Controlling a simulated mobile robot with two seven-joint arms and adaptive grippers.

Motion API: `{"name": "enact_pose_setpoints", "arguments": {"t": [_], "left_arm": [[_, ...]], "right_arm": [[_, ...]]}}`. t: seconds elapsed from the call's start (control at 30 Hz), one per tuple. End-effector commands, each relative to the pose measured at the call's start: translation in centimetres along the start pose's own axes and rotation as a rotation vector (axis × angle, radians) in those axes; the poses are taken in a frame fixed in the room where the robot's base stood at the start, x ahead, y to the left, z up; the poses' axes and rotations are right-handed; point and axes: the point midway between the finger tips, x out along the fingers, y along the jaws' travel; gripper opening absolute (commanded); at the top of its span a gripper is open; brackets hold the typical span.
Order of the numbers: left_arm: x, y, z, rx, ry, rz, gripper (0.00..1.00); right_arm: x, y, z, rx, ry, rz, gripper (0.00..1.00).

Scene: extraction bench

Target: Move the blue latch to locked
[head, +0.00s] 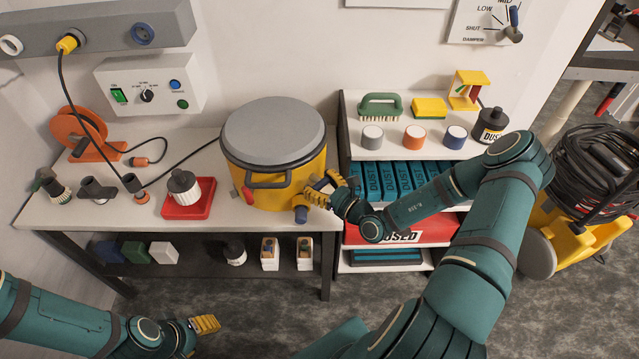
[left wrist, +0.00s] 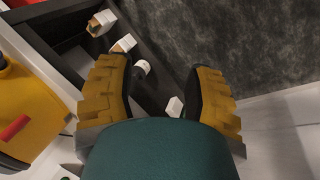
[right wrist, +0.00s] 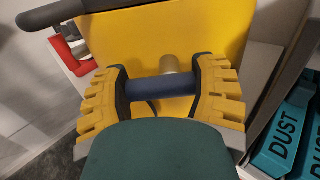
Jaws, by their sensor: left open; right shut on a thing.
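A yellow drum (head: 300,180) with a grey lid stands on the left bench. The blue latch (head: 301,215) is on its front right side, mostly covered by my right gripper (head: 320,193) in the head view. In the right wrist view the dark blue latch bar (right wrist: 160,88) lies crosswise between the fingers of my right gripper (right wrist: 160,92), which is shut on it. A brass-coloured stub (right wrist: 170,65) shows just behind the bar. My left gripper (head: 207,324) is open and empty, low in front of the bench; its spread fingers (left wrist: 158,85) show in the left wrist view.
A red latch (head: 248,195) and dark handle (head: 270,180) are on the drum's front. Shelves (head: 345,185) with blue DUST boxes stand close on the right. Floor (head: 260,320) in front is clear.

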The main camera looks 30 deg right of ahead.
Motion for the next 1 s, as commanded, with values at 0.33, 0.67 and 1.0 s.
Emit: {"name": "enact_pose_setpoints", "arguments": {"t": [0.33, 0.67, 1.0], "left_arm": [[-2.1, 0.8, -0.8, -0.005, 0.017, -0.002, 0.52], [-5.0, 1.9, -2.2, -0.014, 0.048, -0.005, 0.52], [-7.1, 2.6, -2.9, -0.019, 0.063, -0.005, 0.52]], "right_arm": [[-0.1, -0.1, 0.4, 0.143, 0.003, -0.001, 0.27], [-0.1, -0.2, 0.6, 0.438, 0.003, -0.001, 0.27], [-0.1, -0.6, 0.6, 0.761, 0.002, -0.002, 0.27]]}}
